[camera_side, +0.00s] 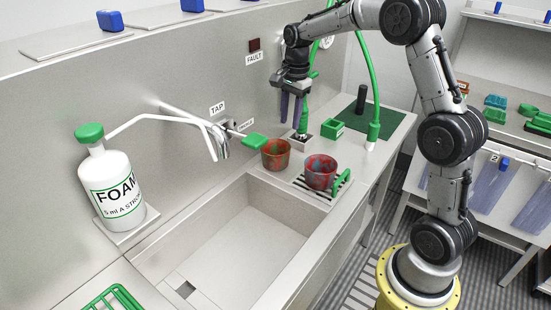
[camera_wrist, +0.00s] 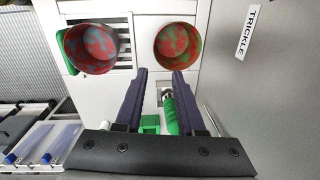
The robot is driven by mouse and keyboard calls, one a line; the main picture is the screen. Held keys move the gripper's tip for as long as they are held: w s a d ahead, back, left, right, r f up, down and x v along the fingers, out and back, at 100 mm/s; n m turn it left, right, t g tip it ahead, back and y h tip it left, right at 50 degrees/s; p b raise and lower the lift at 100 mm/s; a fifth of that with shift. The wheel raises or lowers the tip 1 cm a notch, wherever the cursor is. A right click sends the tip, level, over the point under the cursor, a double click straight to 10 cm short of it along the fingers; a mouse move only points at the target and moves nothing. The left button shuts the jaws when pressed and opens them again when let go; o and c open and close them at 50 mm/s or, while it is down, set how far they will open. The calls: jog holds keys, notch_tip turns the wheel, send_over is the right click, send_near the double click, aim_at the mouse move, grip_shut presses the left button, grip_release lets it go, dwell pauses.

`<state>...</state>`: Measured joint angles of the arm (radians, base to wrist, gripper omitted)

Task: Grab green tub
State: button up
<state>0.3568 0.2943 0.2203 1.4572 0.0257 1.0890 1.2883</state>
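A mottled red-and-green tub (camera_side: 276,154) stands on the counter behind the sink's right end; the wrist view shows it upper right of centre (camera_wrist: 177,43). A mottled red-and-blue tub (camera_side: 320,172) stands to its right on a slotted drain; it is upper left in the wrist view (camera_wrist: 91,48). Both look open-topped and empty. A small plain green square box (camera_side: 332,128) sits farther back. My gripper (camera_side: 291,118) points down above the counter, behind the tubs and apart from them. Its two dark fingers are spread, with nothing between the tips in the wrist view (camera_wrist: 161,73).
A green-handled tool (camera_side: 303,120) stands in a holder close beside my fingers. A green tap lever (camera_side: 254,142) juts beside the red-and-green tub. A green handle (camera_side: 342,182) is right of the other tub. The sink (camera_side: 245,240) lies in front; a foam bottle (camera_side: 112,185) stands left.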

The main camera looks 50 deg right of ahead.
send_over(287, 160)
notch_tip(287, 160, down, 8)
jog(key=shift+d+r, duration=0.1)
jog(key=shift+r, duration=0.15)
jog(key=shift+f, duration=2.7)
grip_shut()
